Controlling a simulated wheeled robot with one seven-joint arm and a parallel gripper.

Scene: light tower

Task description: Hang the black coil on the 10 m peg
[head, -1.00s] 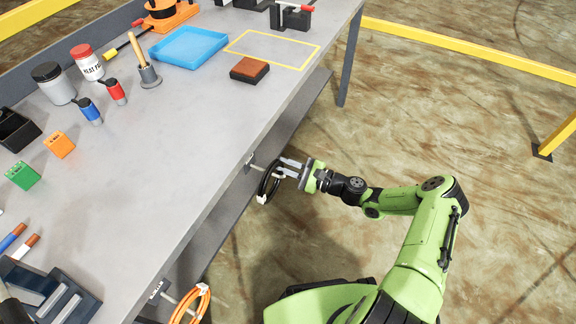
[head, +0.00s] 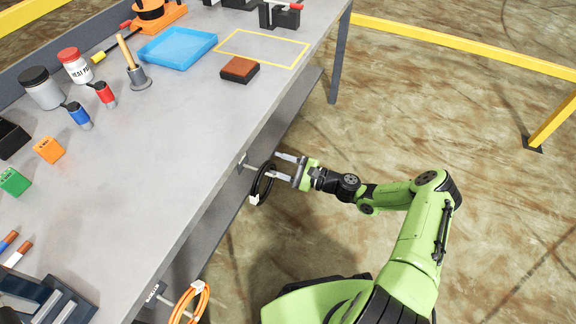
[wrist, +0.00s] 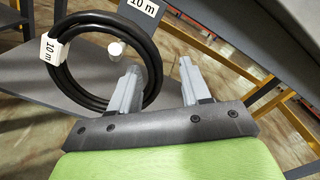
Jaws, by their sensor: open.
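The black coil (head: 258,188) hangs at the bench's front edge by a peg (head: 242,162). In the wrist view the coil (wrist: 72,95) carries a white "10 m" tag, and the pale round end of the peg (wrist: 115,48) shows inside its ring. A "10 m" label (wrist: 146,6) is above the peg. My gripper (head: 273,165) is open beside the coil.
An orange coil (head: 190,303) hangs on another peg nearer along the bench edge. The bench top (head: 150,195) holds a blue tray (head: 177,47), a brown-topped block (head: 239,70) and several small items. Open floor (head: 420,120) lies right of the bench; a yellow rail (head: 460,45) is beyond.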

